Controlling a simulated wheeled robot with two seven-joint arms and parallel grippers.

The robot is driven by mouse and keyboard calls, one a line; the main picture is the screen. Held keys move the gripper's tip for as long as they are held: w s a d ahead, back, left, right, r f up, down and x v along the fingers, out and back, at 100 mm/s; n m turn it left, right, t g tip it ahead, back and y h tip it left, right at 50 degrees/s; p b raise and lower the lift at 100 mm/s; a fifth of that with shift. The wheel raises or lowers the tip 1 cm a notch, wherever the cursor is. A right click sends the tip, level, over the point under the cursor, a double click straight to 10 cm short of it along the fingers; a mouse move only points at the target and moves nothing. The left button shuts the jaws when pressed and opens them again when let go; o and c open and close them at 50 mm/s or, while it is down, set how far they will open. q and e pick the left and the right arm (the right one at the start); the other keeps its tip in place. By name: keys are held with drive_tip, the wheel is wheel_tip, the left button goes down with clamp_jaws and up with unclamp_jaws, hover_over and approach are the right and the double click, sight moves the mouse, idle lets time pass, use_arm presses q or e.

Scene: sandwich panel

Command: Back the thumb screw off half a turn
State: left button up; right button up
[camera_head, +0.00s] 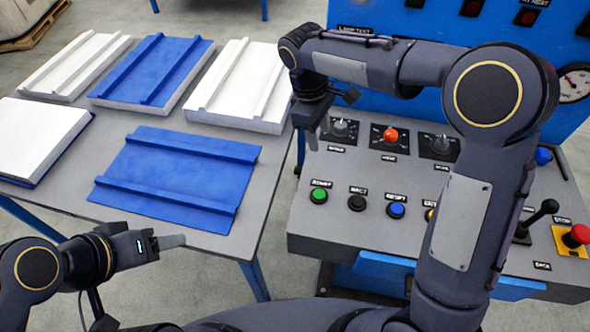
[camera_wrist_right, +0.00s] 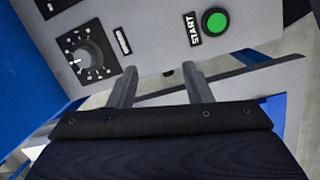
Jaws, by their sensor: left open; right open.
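I cannot pick out a thumb screw for certain in either view. My right gripper (camera_head: 330,116) is open and empty over the left part of the console, beside a grey dial (camera_head: 341,129). In the right wrist view, its two fingers (camera_wrist_right: 160,70) are spread in front of the panel's lower edge, between the dial (camera_wrist_right: 85,58) and the green START button (camera_wrist_right: 215,21). A small dark spot between the fingertips is too small to identify. My left gripper (camera_head: 174,241) is open and empty near the front edge of the table, left of the console.
The console (camera_head: 330,210) carries an orange knob (camera_head: 390,135), several push buttons, a black lever (camera_head: 543,211) and a red stop button (camera_head: 577,235). A grey table (camera_head: 110,125) holds white and blue panels. A floor gap lies between table and console.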

sight(296, 168)
drive_tip(key=w+a+f+n+h+b, duration=0.1)
drive_tip(key=w+a+f+n+h, duration=0.2)
drive_tip(key=a+f, duration=0.55)
drive_tip(key=shift+y, duration=0.3)
drive_tip(key=b+x, duration=0.1)
drive_tip(key=x, duration=0.7)
drive_tip(key=shift+w+d+f, duration=0.15)
drive_tip(key=shift+w+d, duration=0.05)
drive_tip(key=shift+c, duration=0.2)
